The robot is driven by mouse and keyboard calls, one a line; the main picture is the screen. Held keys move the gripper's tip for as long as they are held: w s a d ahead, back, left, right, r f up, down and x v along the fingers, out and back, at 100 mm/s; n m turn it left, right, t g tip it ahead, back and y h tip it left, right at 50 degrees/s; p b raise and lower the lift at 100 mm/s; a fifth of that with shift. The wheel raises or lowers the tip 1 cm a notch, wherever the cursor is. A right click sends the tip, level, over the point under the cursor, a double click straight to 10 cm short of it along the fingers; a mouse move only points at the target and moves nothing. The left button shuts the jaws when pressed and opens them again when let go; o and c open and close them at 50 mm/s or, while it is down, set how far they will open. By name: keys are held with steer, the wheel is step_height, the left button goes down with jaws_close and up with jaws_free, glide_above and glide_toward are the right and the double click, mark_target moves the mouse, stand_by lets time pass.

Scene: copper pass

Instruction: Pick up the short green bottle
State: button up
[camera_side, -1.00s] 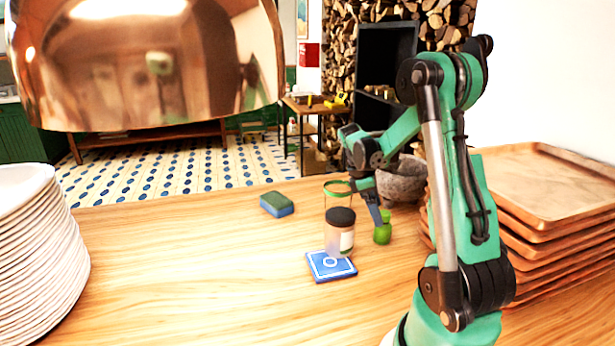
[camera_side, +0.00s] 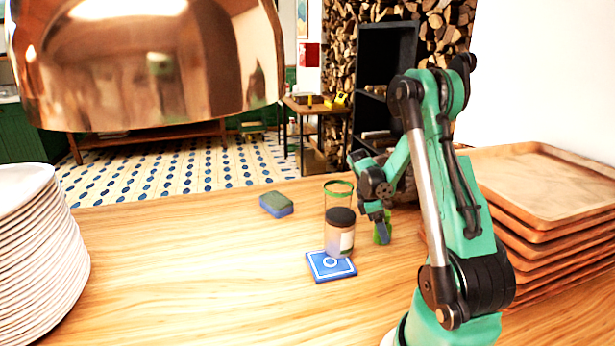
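The short green bottle (camera_side: 377,237) stands on the wooden counter, right of the jar with the dark lid. My gripper (camera_side: 382,228) is down at the bottle, with a finger in front of it. The finger hides the bottle's middle, and green shows on both sides. The far finger is hidden, so I cannot tell whether the gripper is open or closed on the bottle.
A sponge (camera_side: 277,204) lies left. Wooden trays (camera_side: 545,180) are stacked right, plates (camera_side: 40,260) left. The front middle counter is clear.

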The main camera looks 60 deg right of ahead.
jaws_close()
steer(key=shift+r, duration=0.1)
